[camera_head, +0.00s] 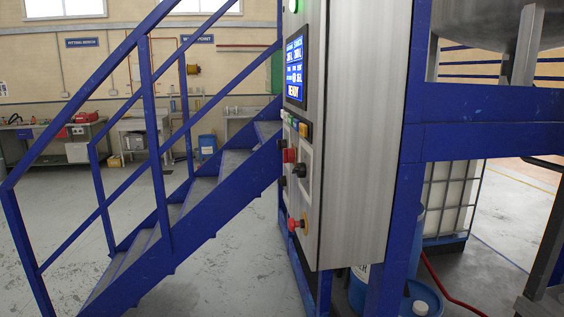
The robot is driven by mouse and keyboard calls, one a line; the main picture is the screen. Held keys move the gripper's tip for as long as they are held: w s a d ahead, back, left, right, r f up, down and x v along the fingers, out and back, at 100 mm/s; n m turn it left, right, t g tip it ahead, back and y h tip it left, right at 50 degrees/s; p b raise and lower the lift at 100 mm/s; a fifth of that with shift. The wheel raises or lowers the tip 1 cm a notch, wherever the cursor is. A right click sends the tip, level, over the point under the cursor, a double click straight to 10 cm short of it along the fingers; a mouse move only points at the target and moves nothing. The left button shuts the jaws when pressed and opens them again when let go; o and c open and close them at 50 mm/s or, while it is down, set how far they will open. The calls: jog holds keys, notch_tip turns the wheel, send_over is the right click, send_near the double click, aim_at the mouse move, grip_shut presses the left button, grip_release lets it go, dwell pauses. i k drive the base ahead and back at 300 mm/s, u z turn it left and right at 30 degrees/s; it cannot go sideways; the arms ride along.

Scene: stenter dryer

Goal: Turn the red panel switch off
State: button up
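The control panel is a tall grey metal cabinet (357,130), seen at a steep angle, so its front face is narrow. On that face, below a lit blue display (296,68), a red switch (290,155) sticks out beside a black knob (300,171). Lower down is another red knob (293,223) with a second dark knob close by. I cannot tell which way either red control is turned, or which one is the red panel switch. My gripper is not in view.
A blue-railed stair (190,205) rises close to the panel's left side. Blue frame beams (485,105) stand to the right, with a blue drum (422,300) and a white caged tank (447,200) below. Open grey floor (225,275) lies between stair and panel. A workbench (50,145) stands far left.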

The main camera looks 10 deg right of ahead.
aim_at(288, 153)
jog(key=k, duration=1.15)
jog(key=u, duration=0.5)
jog(key=i, duration=1.05)
jog(key=u, duration=0.9)
jog(key=i, duration=1.65)
jog(key=z, duration=0.05)
